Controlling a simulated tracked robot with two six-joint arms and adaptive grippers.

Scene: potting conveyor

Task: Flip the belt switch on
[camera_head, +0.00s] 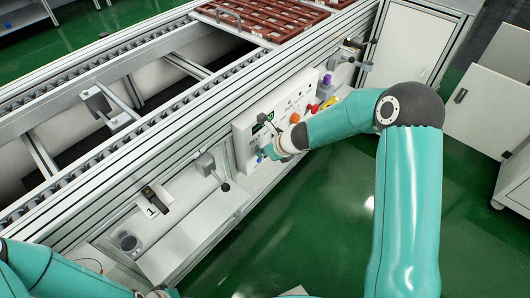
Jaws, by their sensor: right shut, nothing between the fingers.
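A white control panel (287,101) is fixed to the front side of the conveyor, with a small dark display and several buttons. My right gripper (263,153) is shut and empty, with its fingertips at the lower left part of the panel. I cannot tell whether the fingers touch it. I cannot make out the belt switch; the gripper and wrist cover part of the panel.
An orange knob (295,117) and a red knob (313,109) sit right of the gripper. The conveyor's roller rail (150,128) runs diagonally, with brown trays (270,17) at the far end. A grey ledge (195,235) juts out below.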

